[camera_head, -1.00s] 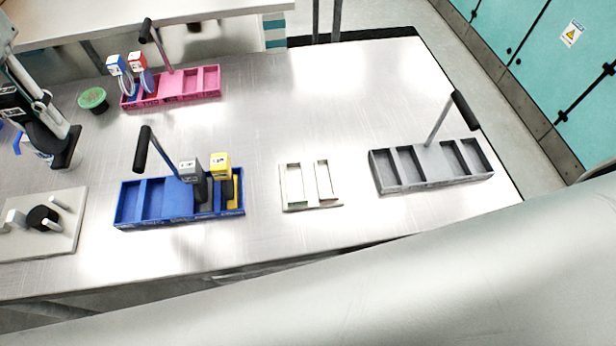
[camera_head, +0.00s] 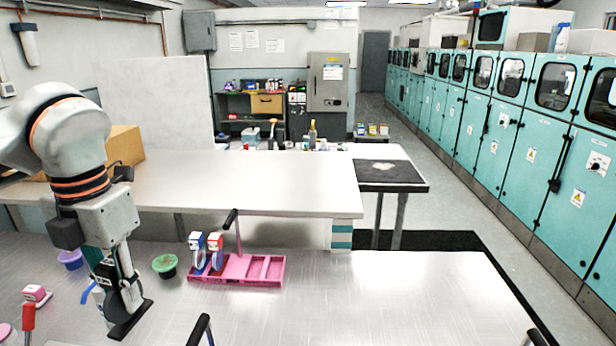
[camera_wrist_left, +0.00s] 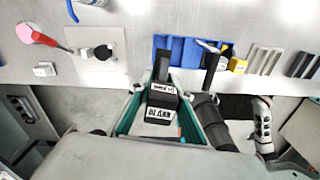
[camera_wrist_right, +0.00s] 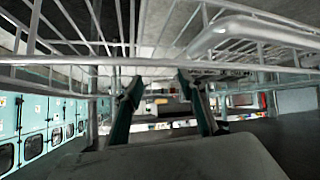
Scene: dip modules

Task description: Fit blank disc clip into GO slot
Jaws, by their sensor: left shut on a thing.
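My left gripper (camera_head: 115,285) is at the left of the head view, pointing down over the metal bench. In the left wrist view its teal fingers (camera_wrist_left: 160,98) are shut on a black piece with white labels (camera_wrist_left: 163,115), apparently the blank disc clip. Its dark flat foot (camera_head: 131,320) shows below the gripper. A pale block with two slots (camera_wrist_left: 265,62) lies right of the blue tray in the left wrist view. I cannot read which slot is GO. My right gripper (camera_wrist_right: 160,83) shows in its own wrist view with fingers apart and nothing between them.
A blue tray (camera_wrist_left: 180,46) with a yellow module (camera_wrist_left: 238,65) and a grey tray (camera_wrist_left: 302,64) flank the block. A white plate with a black disc (camera_wrist_left: 98,50) lies left. A pink tray (camera_head: 245,272) and a green tub (camera_head: 165,265) stand at the bench's back.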

